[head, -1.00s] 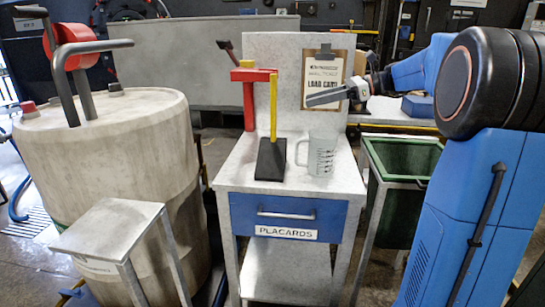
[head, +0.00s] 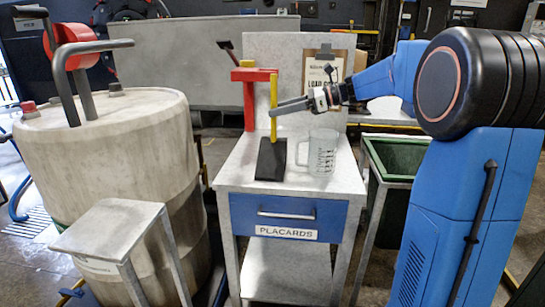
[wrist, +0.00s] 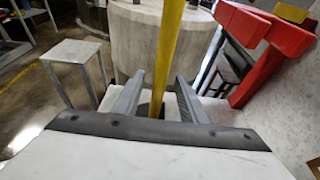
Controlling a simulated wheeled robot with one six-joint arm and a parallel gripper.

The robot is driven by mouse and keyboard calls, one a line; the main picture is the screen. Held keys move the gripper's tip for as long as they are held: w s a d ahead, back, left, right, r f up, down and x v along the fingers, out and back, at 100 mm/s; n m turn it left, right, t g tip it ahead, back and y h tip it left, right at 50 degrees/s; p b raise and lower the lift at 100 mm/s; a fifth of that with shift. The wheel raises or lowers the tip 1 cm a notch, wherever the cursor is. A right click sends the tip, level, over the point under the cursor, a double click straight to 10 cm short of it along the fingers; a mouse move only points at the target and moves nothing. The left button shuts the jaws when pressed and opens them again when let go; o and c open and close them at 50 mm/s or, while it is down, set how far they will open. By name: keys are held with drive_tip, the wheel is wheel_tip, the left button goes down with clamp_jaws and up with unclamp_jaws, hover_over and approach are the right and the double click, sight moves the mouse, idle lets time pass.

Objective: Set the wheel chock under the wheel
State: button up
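The wheel chock (head: 271,160) looks like a black wedge with an upright yellow handle, standing on the grey drawer table (head: 235,172). My gripper (head: 273,109) is beside the upper part of the handle, reaching in from the right. In the wrist view, the yellow handle (wrist: 168,50) stands between the two spread fingers (wrist: 158,90), with a gap on each side. The gripper is open and the chock rests on the table. The black base is mostly hidden in the wrist view. I cannot pick out the wheel for sure in these views.
A red stand (head: 249,100) rises just behind the handle. A clear measuring jug (head: 321,152) stands right of the chock. A clipboard (head: 322,68) hangs on the back panel. A large drum (head: 110,150) and small stool (head: 112,228) are left; a green bin (head: 398,160) is right.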

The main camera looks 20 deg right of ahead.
drive_tip(key=shift+x, duration=1.05)
drive_tip(key=shift+c, duration=0.6)
clamp_jaws()
drive_tip(key=shift+r, duration=0.1)
